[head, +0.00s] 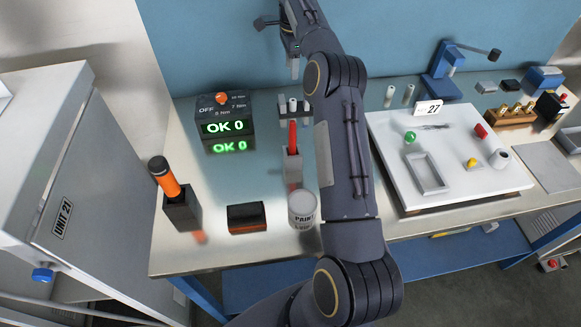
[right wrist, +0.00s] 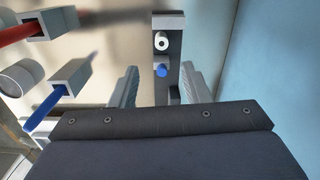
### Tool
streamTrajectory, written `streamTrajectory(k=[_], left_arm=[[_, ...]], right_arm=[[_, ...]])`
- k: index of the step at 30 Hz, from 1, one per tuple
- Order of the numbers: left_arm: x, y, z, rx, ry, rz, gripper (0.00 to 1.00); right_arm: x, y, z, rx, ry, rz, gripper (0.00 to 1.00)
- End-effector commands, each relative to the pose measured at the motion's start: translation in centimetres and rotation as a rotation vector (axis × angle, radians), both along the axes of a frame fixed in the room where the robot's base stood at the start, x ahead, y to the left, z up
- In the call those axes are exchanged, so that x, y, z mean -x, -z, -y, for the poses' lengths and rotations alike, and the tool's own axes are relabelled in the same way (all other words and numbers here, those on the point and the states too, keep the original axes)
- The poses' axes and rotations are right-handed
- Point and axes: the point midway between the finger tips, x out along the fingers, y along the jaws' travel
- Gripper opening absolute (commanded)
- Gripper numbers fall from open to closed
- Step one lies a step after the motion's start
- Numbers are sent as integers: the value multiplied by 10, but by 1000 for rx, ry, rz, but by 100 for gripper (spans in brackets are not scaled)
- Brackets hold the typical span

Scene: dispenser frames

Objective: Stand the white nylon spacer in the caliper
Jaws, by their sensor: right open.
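My right gripper (head: 293,68) hangs at the back of the table, partly behind my own arm. In the right wrist view its two fingers (right wrist: 158,88) are apart, with nothing held between them. Beyond and below them lies a narrow dark holder (right wrist: 174,94) with a grey end block. A white ring-ended piece (right wrist: 161,41), which looks like the nylon spacer, stands there beside a blue round piece (right wrist: 161,70). In the head view the small dark holder (head: 293,117) shows below the gripper with pale upright pieces. I cannot make out the caliper for certain. My left gripper is not in view.
A torque display box (head: 226,122), a red marker (head: 292,137) in a grey cup, a paint can (head: 302,208) and an orange-handled tool (head: 164,177) stand on the left.

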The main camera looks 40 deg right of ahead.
Motion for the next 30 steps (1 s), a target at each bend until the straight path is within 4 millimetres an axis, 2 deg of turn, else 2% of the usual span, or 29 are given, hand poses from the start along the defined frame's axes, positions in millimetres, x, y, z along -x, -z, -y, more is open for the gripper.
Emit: streamTrajectory(k=[1,5,9,11,15,19,22,27,30], left_arm=[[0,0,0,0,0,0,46],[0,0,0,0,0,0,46],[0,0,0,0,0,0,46],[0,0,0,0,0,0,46],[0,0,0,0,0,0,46],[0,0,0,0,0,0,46],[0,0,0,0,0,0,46],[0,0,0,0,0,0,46],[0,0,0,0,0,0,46]], right_arm=[[4,-17,-7,-2,-58,24,43],[25,-58,-33,-8,-283,93,43],[62,-93,-70,-5,-550,179,43],[82,-104,-87,0,-662,218,43],[135,-117,-130,21,-913,307,43],[190,-115,-170,55,-1138,394,43],[234,-102,-201,89,-1304,459,43],[303,-64,-248,161,-1554,560,43],[331,-41,-268,202,-1662,602,43]])
